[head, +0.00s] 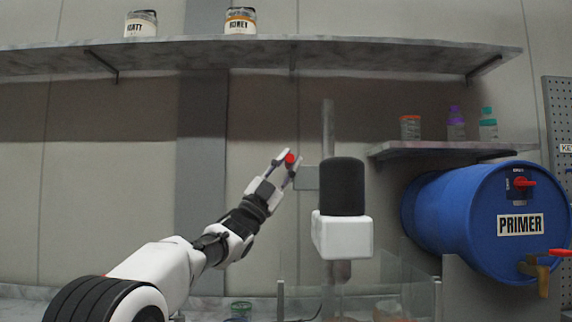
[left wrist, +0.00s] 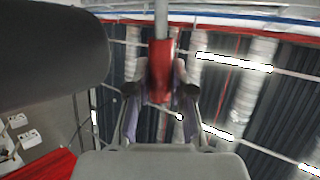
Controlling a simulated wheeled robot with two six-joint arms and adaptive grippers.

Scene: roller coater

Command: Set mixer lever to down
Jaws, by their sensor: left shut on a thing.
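The mixer (head: 342,236) has a white block with a black cylinder (head: 342,187) on top and hangs on a grey vertical post (head: 328,130). The red knob of the mixer lever (head: 290,158) is up left of the black cylinder. My left gripper (head: 289,162) is shut on this red knob. In the left wrist view, the red knob (left wrist: 160,72) sits between the two fingers of the left gripper (left wrist: 160,95), with a grey rod running up from it. The dark cylinder (left wrist: 50,50) fills the upper left there. My right gripper is not in view.
A long shelf (head: 250,58) with two jars spans the top. Clear panels (head: 410,290) stand below the mixer.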

